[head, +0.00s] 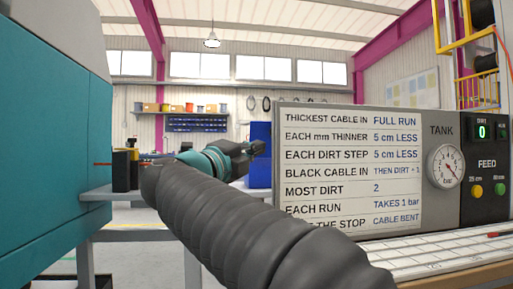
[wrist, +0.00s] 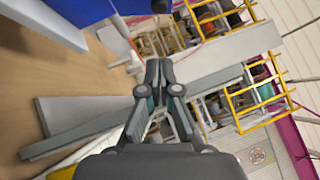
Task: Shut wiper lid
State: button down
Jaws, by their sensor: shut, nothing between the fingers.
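My gripper (head: 254,147) is at the end of my grey-sleeved arm, in mid-air near the middle of the head view. In the wrist view its two dark fingers (wrist: 159,70) are together and empty. A small black block with a yellow part (head: 125,168) stands on a grey shelf beside the teal machine at the left, with a thin red cable running to it. It may be the wiper, but I cannot tell its lid or how far open that is. My gripper is well to the right of this block and apart from it. My arm hides part of the shelf's right side.
The teal machine (head: 50,130) fills the left. A sign board (head: 350,170) with a tank gauge (head: 445,166) and a feed panel (head: 485,165) stands at the right. A blue panel (head: 260,168) is behind my gripper. Yellow-framed racks (wrist: 255,95) show in the wrist view.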

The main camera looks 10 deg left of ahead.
jog(key=w+d+r+p, duration=0.1)
jog(key=w+d+r, duration=0.1)
jog(key=w, duration=0.8)
jog(key=shift+d+r, duration=0.35)
jog(key=shift+r, duration=0.3)
jog(key=shift+r+p, duration=0.1)
jog(key=shift+p, duration=0.2)
